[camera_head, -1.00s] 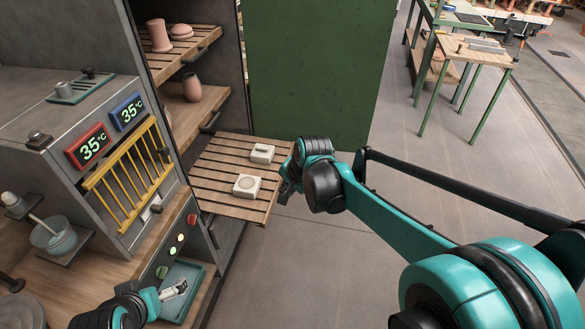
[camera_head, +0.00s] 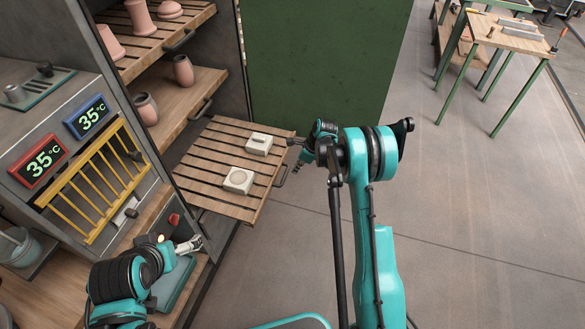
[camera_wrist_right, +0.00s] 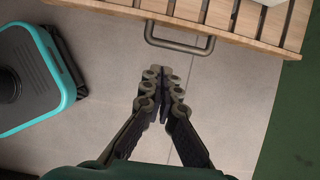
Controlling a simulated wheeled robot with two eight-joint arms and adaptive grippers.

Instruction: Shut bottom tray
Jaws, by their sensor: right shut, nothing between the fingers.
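The bottom tray (camera_head: 215,192) is a slatted wooden shelf pulled out of the rack. It carries two pale greenware pieces, a round-marked block (camera_head: 238,180) and a block with a slot (camera_head: 259,144). Its dark handle (camera_head: 281,176) is on the outer edge, and the handle also shows in the right wrist view (camera_wrist_right: 178,45). My right gripper (camera_head: 297,153) is just beyond the tray's outer edge. In the wrist view the right gripper (camera_wrist_right: 163,80) is shut and empty, apart from the handle. My left gripper (camera_head: 190,245) is low by the kiln front; its finger gap is unclear.
Upper shelves (camera_head: 190,95) hold several pink clay pots. A kiln with a yellow grille (camera_head: 95,185) and two displays stands at left. A green panel (camera_head: 310,70) is behind the tray. The floor (camera_head: 460,200) to the right is open.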

